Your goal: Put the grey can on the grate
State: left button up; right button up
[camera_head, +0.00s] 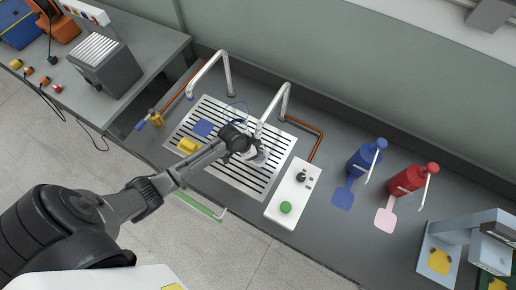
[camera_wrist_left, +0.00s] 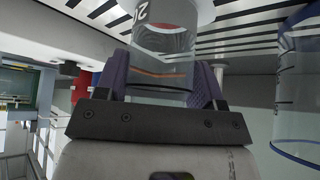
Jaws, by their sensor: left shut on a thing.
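The grate (camera_head: 228,172) is a slatted metal panel set in the bench under two bent pipes. My left gripper (camera_head: 248,152) is over its right part. In the left wrist view the left gripper (camera_wrist_left: 163,92) is shut on a pale cylinder (camera_wrist_left: 165,38), with a white band, dark lettering and a see-through part. I cannot tell whether this is the grey can, or whether it touches the grate. Grate slats also show behind it in the left wrist view (camera_wrist_left: 265,22). No other grey can is clear to me. My right gripper is not in view.
A yellow block (camera_head: 188,145) and a blue patch (camera_head: 203,128) are at the grate's left. A white control box (camera_head: 293,192) with a green button stands right of it. Blue (camera_head: 362,158) and red (camera_head: 407,180) bottles stand farther right. A clear cylinder (camera_wrist_left: 298,95) is close right in the wrist view.

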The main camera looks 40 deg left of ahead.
pick_arm(q)
jog(key=shift+w, duration=0.2)
jog(key=shift+f, duration=0.2)
jog(key=o, duration=1)
jog(key=shift+r, duration=0.1)
jog(key=shift+r, duration=0.2)
jog(key=p+v, duration=0.1)
jog(key=v, duration=1.1)
jog(key=s+d+r+n+y, duration=0.1)
jog(key=s+d, duration=0.2)
jog(key=s, duration=0.3)
jog(key=s+d+r+n+g+y, duration=0.1)
jog(key=s+d+n, duration=0.1)
jog(key=s+d, duration=0.2)
jog(key=s+d+r+n+g+y, duration=0.1)
jog(key=s+d, duration=0.3)
jog(key=s, duration=0.6)
jog(key=shift+d+r, duration=0.1)
